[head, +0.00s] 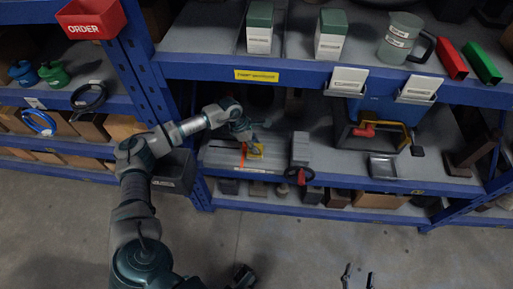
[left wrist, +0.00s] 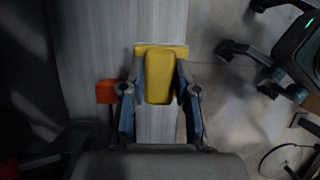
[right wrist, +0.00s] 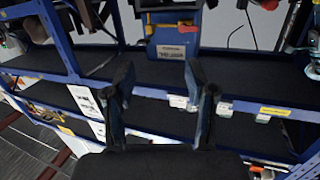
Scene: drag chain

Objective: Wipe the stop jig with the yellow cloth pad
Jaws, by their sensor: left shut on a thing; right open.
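My left gripper (head: 249,140) reaches the middle shelf and is shut on the yellow cloth pad (head: 256,152). In the left wrist view the pad (left wrist: 159,82) sits between the two fingers, its wider far edge over a grey, flat-topped long piece (left wrist: 100,60). An orange block (left wrist: 105,92) is just left of the fingers; it shows as an orange strip (head: 243,155) in the head view. I cannot tell which part is the stop jig, nor whether the pad touches the surface below it. My right gripper (head: 358,279) is open and empty, low in front of the shelves.
A grey upright block (head: 300,149) with a red knob (head: 301,176) stands at the right of the grey piece. The upper shelf (head: 292,58) overhangs. The floor (head: 290,240) in front is largely clear.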

